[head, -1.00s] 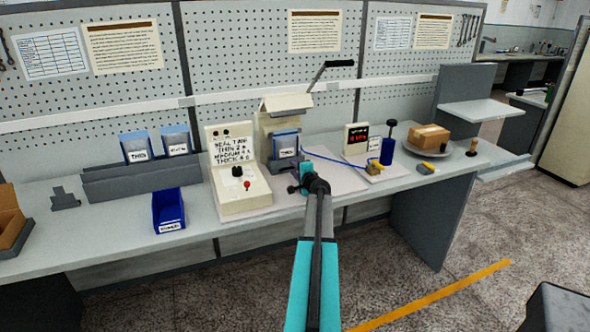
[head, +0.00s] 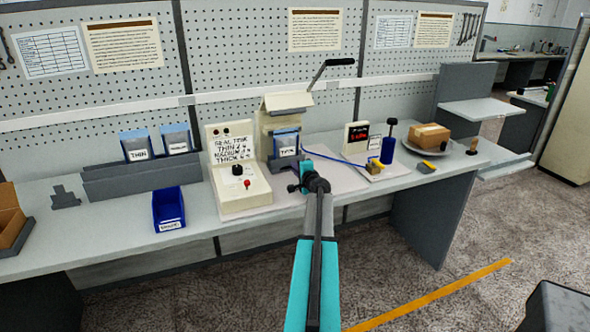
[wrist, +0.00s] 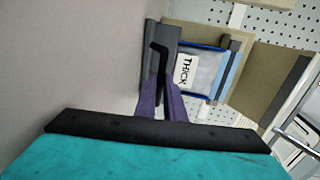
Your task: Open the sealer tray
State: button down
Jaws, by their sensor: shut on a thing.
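The sealer (head: 270,125) is a beige machine on the bench with a raised black-tipped lever (head: 318,74). Its dark grey tray (head: 272,163) is at the base, below a clear blue-edged pouch (head: 286,143). In the wrist view the pouch (wrist: 207,73) reads THICK, and the grey tray (wrist: 170,36) lies beside it. My gripper (wrist: 161,100) has its purple fingers shut on a thin black bent handle (wrist: 164,62) at the tray. In the head view my gripper (head: 307,172) is in front of the sealer, partly hidden by my arm.
A control box (head: 240,190) with a knob and red button stands left of the sealer. A blue bin (head: 168,210) and a grey rack (head: 140,182) of pouches are further left. A blue hose (head: 330,157), a display (head: 356,137) and a parcel (head: 430,135) are at right.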

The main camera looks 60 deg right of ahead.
jog(key=f+b+v, duration=0.1)
jog(key=b+v, duration=0.1)
jog(key=v, duration=0.3)
jog(key=f+b+v, duration=0.1)
jog(key=b+v, duration=0.2)
jog(key=v, duration=0.2)
jog(key=f+b+v, duration=0.1)
jog(key=b+v, duration=0.1)
jog(key=v, duration=0.3)
jog(key=shift+s+a+f, duration=0.2)
jog(key=shift+s+a, duration=0.05)
jog(key=shift+a, duration=0.2)
jog(key=shift+s+a, duration=0.2)
jog(key=shift+s, duration=0.1)
jog(key=shift+r, duration=0.1)
jog(key=c, duration=1.9)
grip_release()
jog(key=shift+o, duration=0.3)
jog(key=shift+s, duration=0.1)
